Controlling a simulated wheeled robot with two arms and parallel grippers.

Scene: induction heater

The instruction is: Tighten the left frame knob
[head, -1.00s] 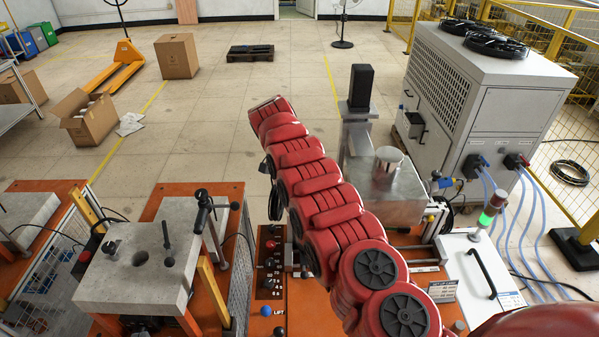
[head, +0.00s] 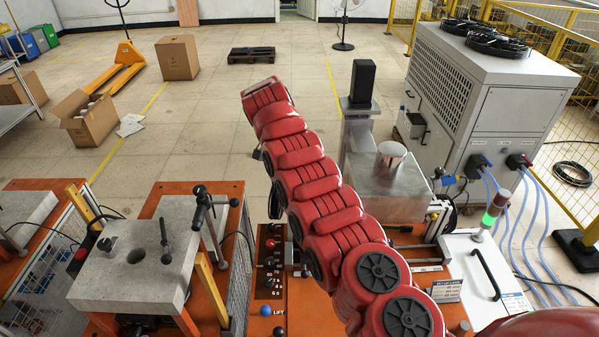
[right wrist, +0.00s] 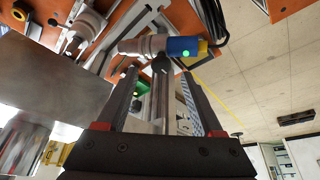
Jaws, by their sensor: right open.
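I cannot tell for certain which part is the left frame knob. A black-handled clamp (head: 201,205) stands by the grey block (head: 120,285) with a hole, at the left of the head view. My right arm, red and segmented, crosses the middle of the head view and hides what lies behind it; its gripper does not show there. In the right wrist view my right gripper (right wrist: 159,72) is open, with nothing held between its fingers. A grey cylindrical fitting with a blue and yellow end (right wrist: 185,47) and a green light lies beyond the fingertips. My left gripper is not in view.
A metal box (head: 385,190) with a shiny cylinder (head: 391,153) on top stands right of my arm. A large grey cooling unit (head: 510,105) is behind it at the right. A lever panel (head: 268,262) is beside my arm. The floor behind is mostly open.

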